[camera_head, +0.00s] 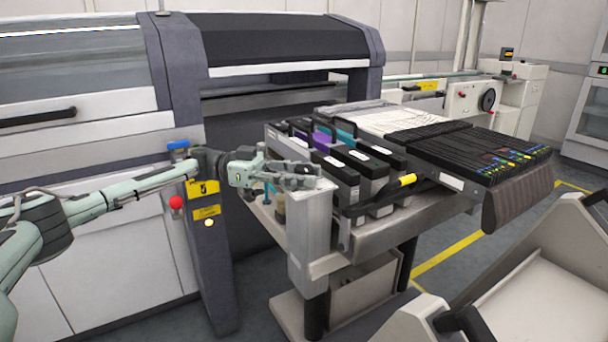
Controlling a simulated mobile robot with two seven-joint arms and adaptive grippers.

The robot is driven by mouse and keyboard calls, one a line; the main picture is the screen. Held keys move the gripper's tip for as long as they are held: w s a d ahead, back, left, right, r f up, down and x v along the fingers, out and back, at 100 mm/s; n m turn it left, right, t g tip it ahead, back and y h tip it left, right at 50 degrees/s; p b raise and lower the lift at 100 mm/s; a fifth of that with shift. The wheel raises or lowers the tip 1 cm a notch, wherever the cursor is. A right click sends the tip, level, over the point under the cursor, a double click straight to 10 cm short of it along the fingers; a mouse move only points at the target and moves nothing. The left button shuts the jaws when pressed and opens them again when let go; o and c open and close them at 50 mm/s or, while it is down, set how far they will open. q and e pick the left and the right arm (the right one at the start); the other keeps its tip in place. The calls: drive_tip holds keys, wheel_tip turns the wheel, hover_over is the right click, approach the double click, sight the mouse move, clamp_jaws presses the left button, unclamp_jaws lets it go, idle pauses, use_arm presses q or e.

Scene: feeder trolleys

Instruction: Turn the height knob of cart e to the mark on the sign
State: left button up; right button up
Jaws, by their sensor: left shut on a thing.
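The feeder cart (375,236) stands in front of the large machine, with a pale grey post (310,222) at its near left corner. No cart letter is readable, and I cannot make out a sign with a mark. My left gripper (304,178) reaches in from the left and lies at the top of the post, its fingers closed. It appears shut on the height knob there, but the fingers hide the knob and its setting. My right gripper is not in view.
Dark feeders (338,172) with handles stand on the cart just right of my left gripper. A red button (176,202) is on the machine behind my arm. A pale trolley (540,285) fills the lower right. Floor with a yellow line (447,255) lies between.

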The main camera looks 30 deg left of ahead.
use_arm(q)
drive_tip(key=shift+s+d+f+m+g, duration=0.15)
drive_tip(key=shift+f+m+g, duration=0.15)
drive_tip(key=shift+f+g, duration=0.3)
drive_tip(key=o, duration=1.2)
drive_tip(key=shift+r, duration=0.2)
drive_tip(key=shift+a, duration=0.2)
drive_tip(key=shift+a+r, duration=0.1)
drive_tip(key=shift+a, duration=0.2)
drive_tip(key=a, duration=0.3)
drive_tip(key=s+a, duration=0.1)
drive_tip(key=a, duration=0.3)
drive_tip(key=s+a, duration=0.1)
drive_tip(key=a, duration=0.3)
